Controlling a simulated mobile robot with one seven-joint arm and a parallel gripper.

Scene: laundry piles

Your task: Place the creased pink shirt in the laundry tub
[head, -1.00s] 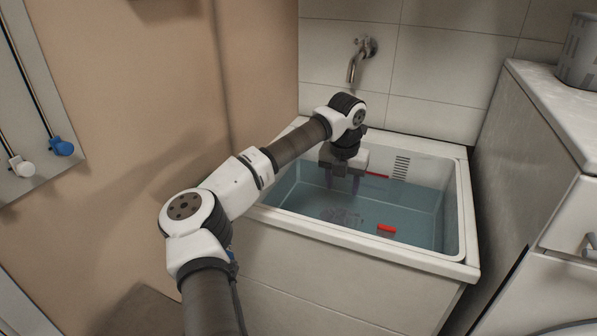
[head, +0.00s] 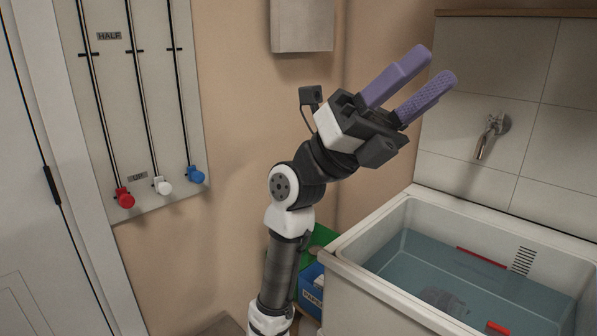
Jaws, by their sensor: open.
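The laundry tub (head: 352,243) is a white basin filled with blue-tinted water at the lower right. Its right and front parts run out of the picture. A dark greyish patch (head: 443,300) shows under the water at its bottom; I cannot tell what it is. My gripper (head: 436,70) is raised above and to the left of the tub, its two purple fingers apart, pointing up and right. Nothing is between them. The creased pink shirt does not show in this view.
A metal tap (head: 490,138) sticks out of the tiled wall above the tub. Red marks show inside the tub. A green bin (head: 320,238) and a blue bin (head: 311,287) stand left of it. A panel with red, white and blue sliders (head: 157,185) hangs on the left wall.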

